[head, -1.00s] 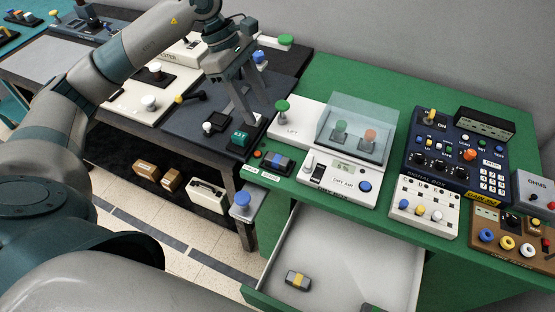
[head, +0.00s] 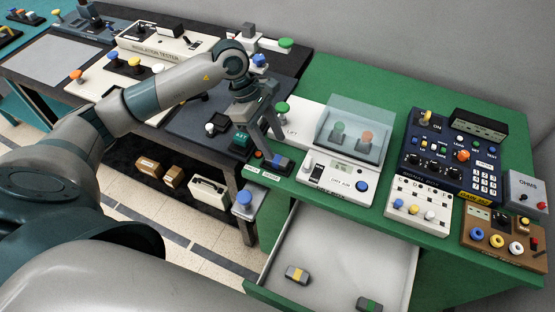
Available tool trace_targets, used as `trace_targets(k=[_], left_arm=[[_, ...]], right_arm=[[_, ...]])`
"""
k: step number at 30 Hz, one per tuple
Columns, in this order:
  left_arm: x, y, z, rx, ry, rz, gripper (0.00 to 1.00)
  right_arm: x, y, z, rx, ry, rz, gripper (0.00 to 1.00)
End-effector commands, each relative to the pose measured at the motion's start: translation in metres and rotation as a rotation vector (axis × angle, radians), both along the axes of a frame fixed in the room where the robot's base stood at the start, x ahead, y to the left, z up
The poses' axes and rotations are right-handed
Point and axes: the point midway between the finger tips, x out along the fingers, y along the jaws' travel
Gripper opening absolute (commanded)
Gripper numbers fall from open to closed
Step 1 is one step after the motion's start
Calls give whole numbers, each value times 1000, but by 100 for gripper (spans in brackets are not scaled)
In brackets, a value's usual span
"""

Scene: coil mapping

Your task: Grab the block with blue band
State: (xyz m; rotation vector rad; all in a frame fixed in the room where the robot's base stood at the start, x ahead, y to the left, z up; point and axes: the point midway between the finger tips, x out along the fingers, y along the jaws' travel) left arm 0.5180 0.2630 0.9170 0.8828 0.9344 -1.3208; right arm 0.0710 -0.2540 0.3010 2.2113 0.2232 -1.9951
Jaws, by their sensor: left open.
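The block with a blue band (head: 283,163) is a small dark block with a blue middle. It lies at the near left edge of the green bench, left of the dry air device. My left gripper (head: 268,148) points down just above and to the left of this block. Its fingers are spread and empty, and part of the block is close beside a fingertip. Whether they touch cannot be told. My right gripper is not in view.
An open drawer (head: 345,250) below the bench holds a yellow-banded block (head: 297,274) and a green-banded block (head: 369,304). The signal box (head: 450,150) is farther right.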

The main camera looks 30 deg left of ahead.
Motion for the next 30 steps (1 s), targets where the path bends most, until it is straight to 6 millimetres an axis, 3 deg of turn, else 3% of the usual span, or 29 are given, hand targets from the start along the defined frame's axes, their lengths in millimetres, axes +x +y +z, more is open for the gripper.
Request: trace_targets(k=[11,24,30], left_arm=[[-1,-2,-4,-1,3,0,45],[-5,-17,-46,0,3,0,45],[-4,-17,-50,0,1,0,45]], right_arm=[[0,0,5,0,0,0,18],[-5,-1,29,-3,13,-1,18],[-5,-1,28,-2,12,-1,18]])
